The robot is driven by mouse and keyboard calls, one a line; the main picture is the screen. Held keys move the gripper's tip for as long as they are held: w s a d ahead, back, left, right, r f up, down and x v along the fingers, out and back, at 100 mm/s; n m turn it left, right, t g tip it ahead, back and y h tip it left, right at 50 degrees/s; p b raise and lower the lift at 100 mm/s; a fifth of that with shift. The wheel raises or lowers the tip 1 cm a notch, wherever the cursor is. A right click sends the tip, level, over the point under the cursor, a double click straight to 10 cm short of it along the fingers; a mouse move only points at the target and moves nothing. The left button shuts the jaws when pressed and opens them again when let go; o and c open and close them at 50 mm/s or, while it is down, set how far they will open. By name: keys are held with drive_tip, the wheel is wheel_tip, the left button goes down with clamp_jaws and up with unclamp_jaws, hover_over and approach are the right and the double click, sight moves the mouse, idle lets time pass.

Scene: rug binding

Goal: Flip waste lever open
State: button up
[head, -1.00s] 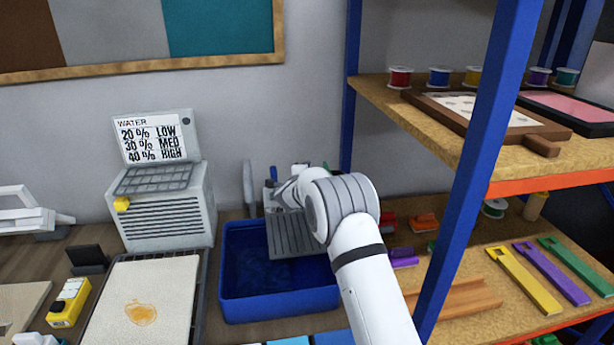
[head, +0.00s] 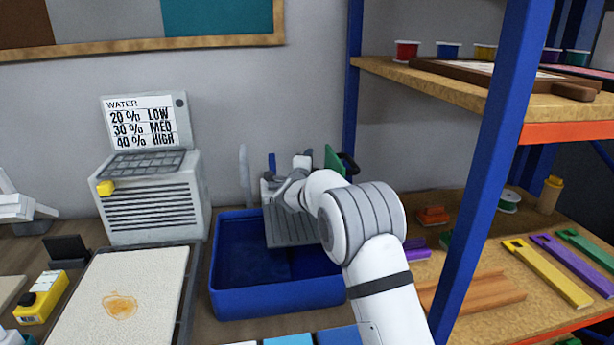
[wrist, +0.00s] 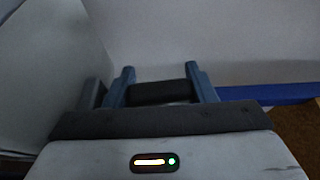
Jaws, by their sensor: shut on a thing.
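My gripper (wrist: 160,82) shows in the wrist view with two blue-grey fingers standing apart. A dark grey bar (wrist: 160,93) lies between them, and the gripper is shut on it. The bar looks like the waste lever, but its full shape is hidden. In the head view my arm reaches to a grey machine with a ribbed plate (head: 290,228) at the back of a blue basin (head: 275,300). My wrist and arm cover the fingers and most of the machine there. I cannot tell the lever's angle.
A blue-post shelf (head: 480,170) stands close on the right of my arm, with spools and coloured tools. A grey box with a water sign (head: 150,205) stands left of the basin. A stained pale panel (head: 125,300) lies in front of it. The wall is close behind.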

idle(0.4)
drive_tip(key=o, duration=1.1)
drive_tip(key=shift+s, duration=0.1)
drive_tip(key=s+b, duration=0.1)
drive_tip(key=s, duration=0.6)
drive_tip(key=shift+s+a+b, duration=0.35)
drive_tip(key=shift+a+b, duration=0.05)
